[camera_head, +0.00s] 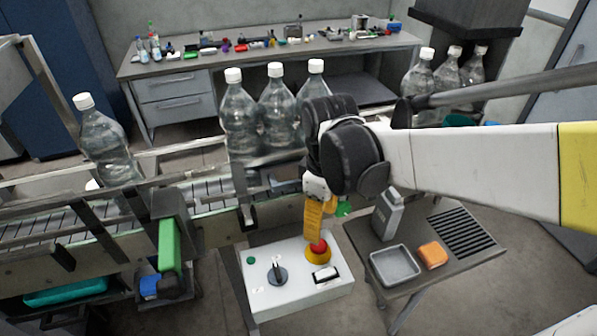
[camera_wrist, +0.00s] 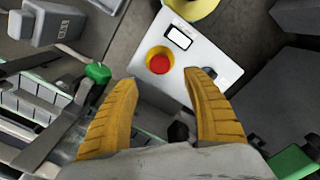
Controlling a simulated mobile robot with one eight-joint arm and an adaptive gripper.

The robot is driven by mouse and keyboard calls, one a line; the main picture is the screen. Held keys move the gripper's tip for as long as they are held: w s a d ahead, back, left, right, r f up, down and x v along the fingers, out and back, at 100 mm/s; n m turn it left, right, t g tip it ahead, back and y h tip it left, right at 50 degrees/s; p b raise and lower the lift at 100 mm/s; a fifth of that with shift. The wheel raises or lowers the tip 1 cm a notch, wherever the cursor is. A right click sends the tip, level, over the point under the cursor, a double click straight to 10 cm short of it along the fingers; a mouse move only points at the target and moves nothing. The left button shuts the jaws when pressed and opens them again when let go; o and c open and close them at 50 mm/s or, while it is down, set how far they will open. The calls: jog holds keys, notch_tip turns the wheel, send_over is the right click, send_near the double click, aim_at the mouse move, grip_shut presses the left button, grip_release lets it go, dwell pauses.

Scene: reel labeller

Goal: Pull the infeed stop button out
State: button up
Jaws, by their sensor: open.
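The red stop button (camera_head: 319,246) with its yellow surround stands on the top of a white control box (camera_head: 295,295). In the wrist view the red button (camera_wrist: 159,64) shows whole on the box's panel (camera_wrist: 200,62). Whether it is pressed in or out I cannot tell. My gripper (camera_head: 317,236) has yellow ribbed fingers and comes down from above, close to the button in the head view. In the wrist view my gripper (camera_wrist: 164,80) is open and empty, its fingertips spread to the two sides of the button. Contact is not visible.
The box also carries a black rotary knob (camera_head: 277,271), a white rocker switch (camera_head: 326,273) and a green button (camera_head: 251,261). A conveyor (camera_head: 200,195) with bottles (camera_head: 240,115) runs behind.

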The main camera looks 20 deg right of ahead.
notch_tip(320, 180, up, 4)
jog(key=shift+f, duration=0.2)
jog(key=m+t+b, duration=0.6)
jog(key=m+b, duration=0.2)
jog(key=b, duration=0.2)
send_near(321, 249)
jog(key=x, duration=0.5)
jog(key=shift+f+m+t+b, duration=0.3)
jog(key=shift+m+t+b, duration=0.2)
jog(key=shift+b, duration=0.05)
